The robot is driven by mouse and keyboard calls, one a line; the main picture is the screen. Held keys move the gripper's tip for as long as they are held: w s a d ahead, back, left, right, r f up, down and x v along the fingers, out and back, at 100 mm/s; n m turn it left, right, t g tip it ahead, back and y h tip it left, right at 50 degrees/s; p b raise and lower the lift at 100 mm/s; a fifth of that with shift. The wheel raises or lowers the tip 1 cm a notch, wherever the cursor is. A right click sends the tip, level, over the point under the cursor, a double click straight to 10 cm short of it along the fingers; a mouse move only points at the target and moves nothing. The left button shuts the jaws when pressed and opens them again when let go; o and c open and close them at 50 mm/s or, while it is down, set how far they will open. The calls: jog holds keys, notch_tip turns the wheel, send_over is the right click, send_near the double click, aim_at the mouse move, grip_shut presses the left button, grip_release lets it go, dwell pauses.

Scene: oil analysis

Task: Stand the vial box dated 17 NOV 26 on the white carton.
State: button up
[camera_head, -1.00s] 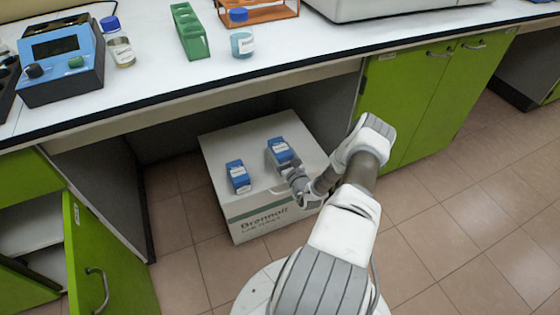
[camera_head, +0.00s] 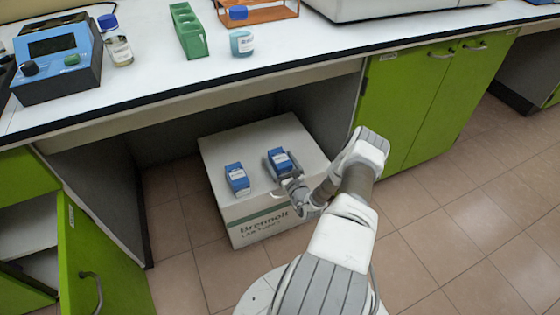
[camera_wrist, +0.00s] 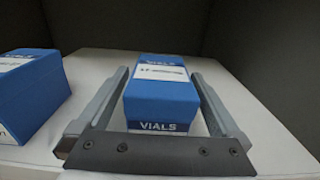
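The white carton (camera_head: 262,206) stands on the floor under the bench. Two blue vial boxes with white labels stand on its top: a left box (camera_head: 237,179) and a right box (camera_head: 280,160). My gripper (camera_head: 279,168) is around the right box. In the wrist view, the right box (camera_wrist: 161,95) is upright between the fingers of my gripper (camera_wrist: 160,75), with a gap showing on each side, so the gripper is open. The left box (camera_wrist: 28,95) is partly cut off at the left there, apart from my finger. The dates are too small to read.
The bench top (camera_head: 290,50) overhangs the carton. Dark side panels flank the recess. An open green cupboard door (camera_head: 95,260) is at the lower left. A blue device (camera_head: 58,60), bottles and racks stand on the bench.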

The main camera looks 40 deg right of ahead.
jog(key=shift+r, duration=0.15)
jog(key=p+v, duration=0.4)
jog(key=v, duration=0.8)
